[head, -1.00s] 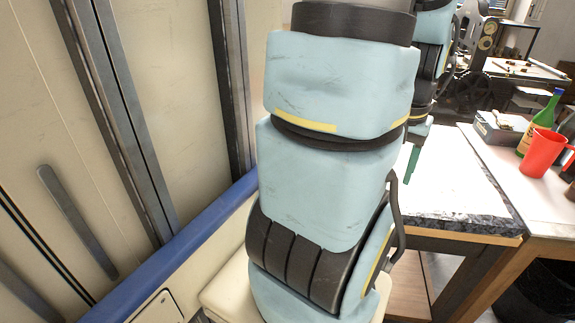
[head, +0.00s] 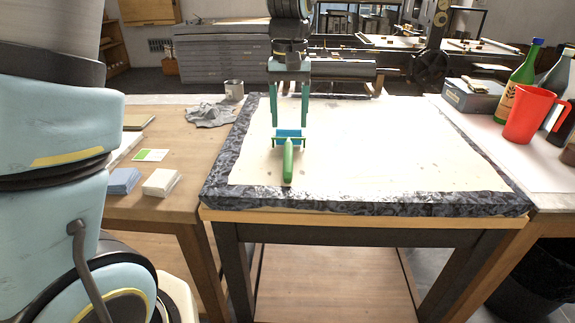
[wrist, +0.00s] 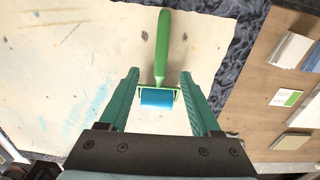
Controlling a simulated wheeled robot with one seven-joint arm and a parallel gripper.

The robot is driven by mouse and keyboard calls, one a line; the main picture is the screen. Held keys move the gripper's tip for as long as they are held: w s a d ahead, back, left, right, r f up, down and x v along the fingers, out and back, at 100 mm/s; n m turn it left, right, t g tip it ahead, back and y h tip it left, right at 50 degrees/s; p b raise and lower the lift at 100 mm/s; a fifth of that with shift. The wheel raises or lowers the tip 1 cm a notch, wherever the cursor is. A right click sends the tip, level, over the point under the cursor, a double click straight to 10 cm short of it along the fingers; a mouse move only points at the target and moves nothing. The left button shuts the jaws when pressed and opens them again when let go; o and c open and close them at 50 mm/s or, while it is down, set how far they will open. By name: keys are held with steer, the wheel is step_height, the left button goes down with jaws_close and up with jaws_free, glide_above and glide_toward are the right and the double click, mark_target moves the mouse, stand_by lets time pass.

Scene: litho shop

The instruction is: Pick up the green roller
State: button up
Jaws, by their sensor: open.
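The green roller (head: 288,160) lies on the pale sheet on the stone slab. It has a green handle, a green frame and a blue drum. In the head view the handle points toward the near edge. In the wrist view the roller (wrist: 161,60) shows whole, with its blue drum between the fingers and its handle pointing up. My gripper (head: 289,124) is open, pointing down, with its fingertips close to the drum on either side. In the wrist view my gripper (wrist: 159,75) holds nothing. I cannot tell whether a finger touches the frame.
The stone slab (head: 480,202) rests on a dark-legged table. A side table at left has a grey cloth (head: 211,114), a can (head: 234,89) and small boxes (head: 160,182). At right stand a red jug (head: 529,114) and a green bottle (head: 517,85). The slab's right side is clear.

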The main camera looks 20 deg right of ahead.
mark_target(288, 151)
step_height(288, 151, down, 4)
steer(key=shift+w+a+r, duration=0.1)
steer(key=shift+r, duration=0.1)
steer(key=shift+f+p, duration=0.4)
steer(key=shift+f, duration=2.4)
jaws_close()
